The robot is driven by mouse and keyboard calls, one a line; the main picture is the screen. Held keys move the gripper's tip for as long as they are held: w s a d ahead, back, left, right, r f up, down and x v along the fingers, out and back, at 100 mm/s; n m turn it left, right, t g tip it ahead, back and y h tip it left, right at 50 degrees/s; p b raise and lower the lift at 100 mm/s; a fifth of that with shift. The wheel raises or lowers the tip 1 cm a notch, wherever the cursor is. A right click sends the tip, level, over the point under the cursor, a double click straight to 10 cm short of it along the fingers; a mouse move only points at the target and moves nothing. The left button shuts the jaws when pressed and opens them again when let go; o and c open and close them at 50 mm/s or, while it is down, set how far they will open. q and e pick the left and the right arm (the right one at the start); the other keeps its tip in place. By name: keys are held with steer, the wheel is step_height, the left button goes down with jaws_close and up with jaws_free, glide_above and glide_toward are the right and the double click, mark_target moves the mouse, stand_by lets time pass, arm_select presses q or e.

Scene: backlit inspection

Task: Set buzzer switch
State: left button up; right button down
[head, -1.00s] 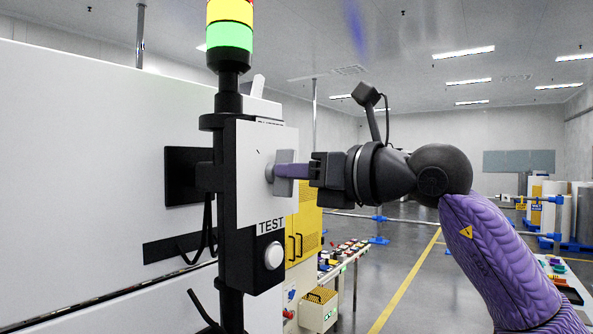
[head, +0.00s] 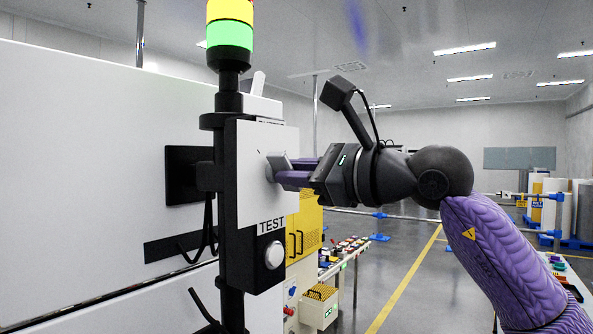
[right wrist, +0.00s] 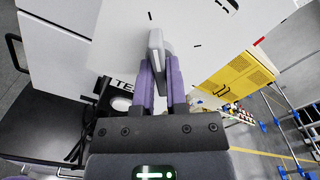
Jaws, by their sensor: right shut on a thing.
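The buzzer switch is a grey lever-like knob (head: 279,168) on the white front of a control box (head: 250,150) mounted on a dark post. It sits tilted in the head view. My right gripper (head: 285,176) comes from the right, its purple fingers shut on the knob. In the right wrist view, the two fingers (right wrist: 161,85) hold the pale grey knob (right wrist: 156,48) between them. The label above the switch is mostly hidden. My left gripper is not in view.
A round white button (head: 274,255) under the word TEST is just below the switch. A stack light (head: 230,36) with green and yellow segments tops the post. A large white cabinet (head: 90,170) fills the left.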

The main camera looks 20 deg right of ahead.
steer(key=shift+r+n, duration=0.1)
steer(key=shift+n, duration=0.6)
steer(key=c, duration=0.7)
jaws_free()
steer(key=shift+o, duration=0.2)
steer(key=b+v, duration=0.4)
steer(key=v, duration=0.6)
